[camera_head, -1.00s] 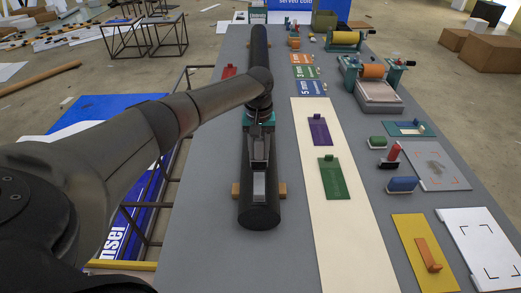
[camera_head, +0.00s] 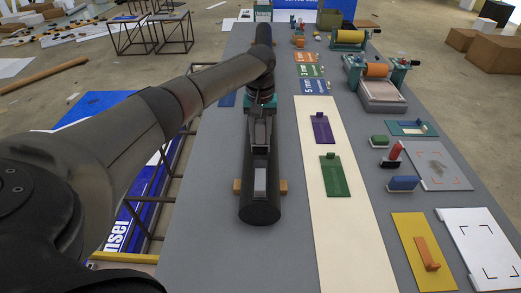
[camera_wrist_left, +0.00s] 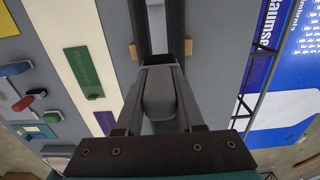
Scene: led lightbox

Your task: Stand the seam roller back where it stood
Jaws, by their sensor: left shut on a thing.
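My left gripper (camera_head: 259,158) is over the long black cylinder, with its fingers pointing toward the near end. It is shut on a grey, rounded piece, probably the seam roller (camera_wrist_left: 158,95), which lies between the fingers in the wrist view. I cannot tell whether the held piece touches the cylinder. The fingers and wrist hide much of it. My right gripper is not in view.
Wooden chocks (camera_head: 281,186) flank the cylinder. To its right lie a cream strip (camera_head: 350,235) with purple (camera_head: 322,128) and green (camera_head: 334,178) pieces, then a red-handled tool (camera_head: 394,154), a blue block (camera_head: 403,183) and a yellow board (camera_head: 408,225). Grey table at the near left is clear.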

